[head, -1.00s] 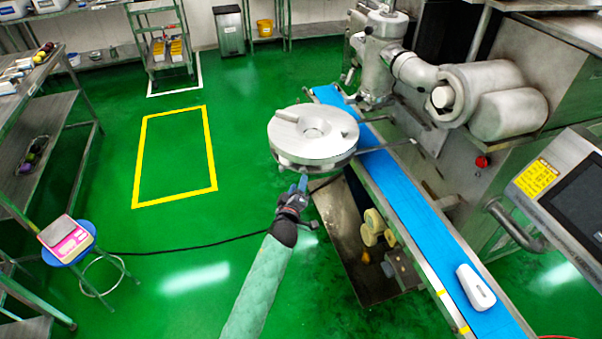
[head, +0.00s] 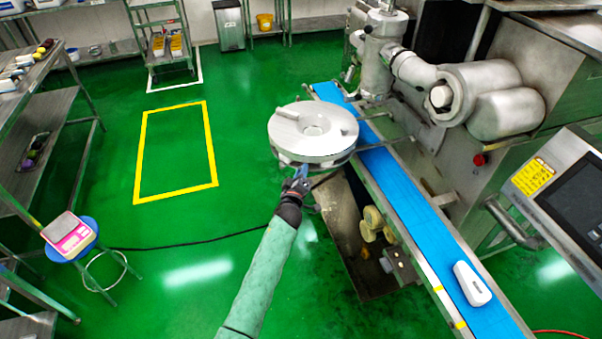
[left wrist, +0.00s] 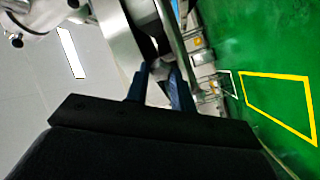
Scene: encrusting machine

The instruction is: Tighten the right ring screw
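The round metal ring assembly (head: 312,130) of the machine hangs beside the blue belt in the head view. Small screw parts sit under its rim, but I cannot tell them apart there. My left gripper (head: 299,178) is at the lower front edge of this assembly, its blue fingers pointing up at it. In the left wrist view the two fingers (left wrist: 158,82) stand apart, one on each side of a small grey knob (left wrist: 159,70), which looks like a ring screw. Whether they press on it is not clear. My right gripper is out of view.
The blue conveyor belt (head: 410,190) runs along the machine, with a white device (head: 472,284) on it. A control screen (head: 570,190) stands at the right. A stool with a pink-and-white scale (head: 70,234) stands at the left.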

